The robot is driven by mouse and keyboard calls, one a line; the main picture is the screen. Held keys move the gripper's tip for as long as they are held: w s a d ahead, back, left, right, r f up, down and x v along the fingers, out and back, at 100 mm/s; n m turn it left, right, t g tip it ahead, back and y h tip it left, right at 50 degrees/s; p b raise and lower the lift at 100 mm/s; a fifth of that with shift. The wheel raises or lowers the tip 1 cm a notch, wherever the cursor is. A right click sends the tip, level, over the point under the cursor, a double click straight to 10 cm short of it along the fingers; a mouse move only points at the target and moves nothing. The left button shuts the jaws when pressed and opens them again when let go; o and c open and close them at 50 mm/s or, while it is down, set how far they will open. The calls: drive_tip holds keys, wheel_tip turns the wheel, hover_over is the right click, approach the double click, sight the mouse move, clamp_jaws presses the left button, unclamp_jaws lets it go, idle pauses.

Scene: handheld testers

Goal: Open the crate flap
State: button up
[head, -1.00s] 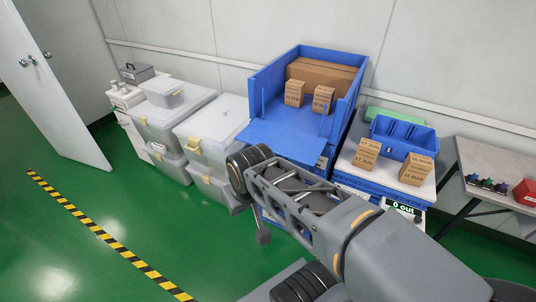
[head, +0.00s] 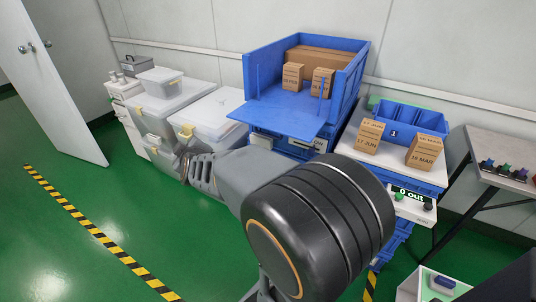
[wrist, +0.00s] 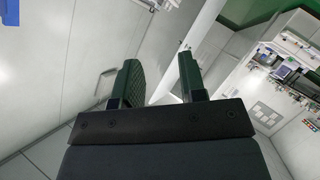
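The blue crate (head: 350,92) stands against the wall in the head view. Its front flap (head: 285,116) is folded down and lies about level, sticking out toward me like a shelf. Two small brown cartons (head: 293,76) and a wide brown box (head: 326,62) sit inside. My gripper shows in the wrist view (wrist: 158,82) with its two fingers apart and nothing between them.
Lidded grey bins (head: 212,114) stand left of the crate. A white-topped stand (head: 395,150) with dated cartons (head: 425,151) and a blue divided bin (head: 408,121) is on the right. A door (head: 62,80) stands open at far left. Green floor (head: 60,255) is clear at left.

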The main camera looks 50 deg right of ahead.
drive_tip(key=d+f+h+b, duration=0.5)
drive_tip(key=d+f+h, duration=0.15)
drive_tip(key=d, duration=0.25)
drive_tip(key=m+g+h+b, duration=0.1)
drive_tip(key=g+h+b, duration=0.4)
drive_tip(key=g+h, duration=0.3)
approach(269, 135)
drive_tip(key=shift+h, duration=0.25)
drive_tip(key=b+x, duration=0.1)
drive_tip(key=x, duration=0.2)
drive_tip(key=b+x, duration=0.1)
drive_tip(key=x, duration=0.3)
drive_tip(key=f+b+x, duration=0.1)
drive_tip(key=x, duration=0.2)
drive_tip(key=shift+w+d+r, duration=0.1)
drive_tip(key=shift+w+d, duration=0.05)
drive_tip(key=shift+d, duration=0.15)
clamp_jaws()
